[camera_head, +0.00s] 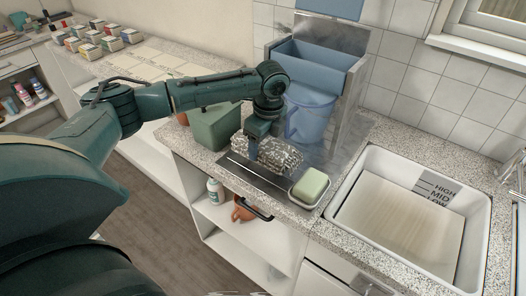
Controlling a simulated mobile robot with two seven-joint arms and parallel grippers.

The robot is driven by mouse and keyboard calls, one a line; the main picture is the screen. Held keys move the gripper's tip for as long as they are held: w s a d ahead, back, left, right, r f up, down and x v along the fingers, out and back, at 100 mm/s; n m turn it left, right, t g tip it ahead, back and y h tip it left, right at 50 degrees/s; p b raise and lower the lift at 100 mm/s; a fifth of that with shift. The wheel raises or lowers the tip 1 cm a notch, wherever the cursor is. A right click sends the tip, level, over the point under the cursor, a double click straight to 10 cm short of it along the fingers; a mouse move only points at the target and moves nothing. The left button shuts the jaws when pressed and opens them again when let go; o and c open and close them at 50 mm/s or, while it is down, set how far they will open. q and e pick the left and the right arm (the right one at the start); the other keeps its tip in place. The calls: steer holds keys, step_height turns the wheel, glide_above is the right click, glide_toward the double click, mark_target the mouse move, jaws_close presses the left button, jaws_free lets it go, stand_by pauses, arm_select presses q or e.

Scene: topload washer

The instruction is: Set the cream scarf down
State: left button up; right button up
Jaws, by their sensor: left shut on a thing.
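The cream scarf (278,154) is a bundled, speckled grey-white knit thing. It is at the front of the counter, over or on a dark metal strip (262,181); I cannot tell whether it touches it. My left gripper (252,152) points down at the bundle's left side and is shut on it. The fingers partly hide the bundle's left end. My right gripper is not in view.
A green soap bar in a white dish (301,200) is right of the scarf. A white basin (352,222) marked HIGH, MID, LOW is at right.

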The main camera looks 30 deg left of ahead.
mark_target(267, 144)
arm_select(q)
steer(key=shift+f, duration=1.7)
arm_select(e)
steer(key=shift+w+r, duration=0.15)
arm_select(q)
steer(key=shift+f, duration=0.1)
steer(key=o, duration=1.4)
steer(key=shift+c, duration=0.2)
steer(key=r, duration=0.3)
steer(key=d+r, duration=0.1)
steer(key=r, duration=0.3)
steer(key=r+b, duration=0.1)
steer(key=r, duration=0.3)
steer(key=shift+d+r, duration=0.1)
steer(key=shift+d, duration=0.1)
steer(key=shift+r, duration=0.45)
steer(key=shift+s, duration=0.1)
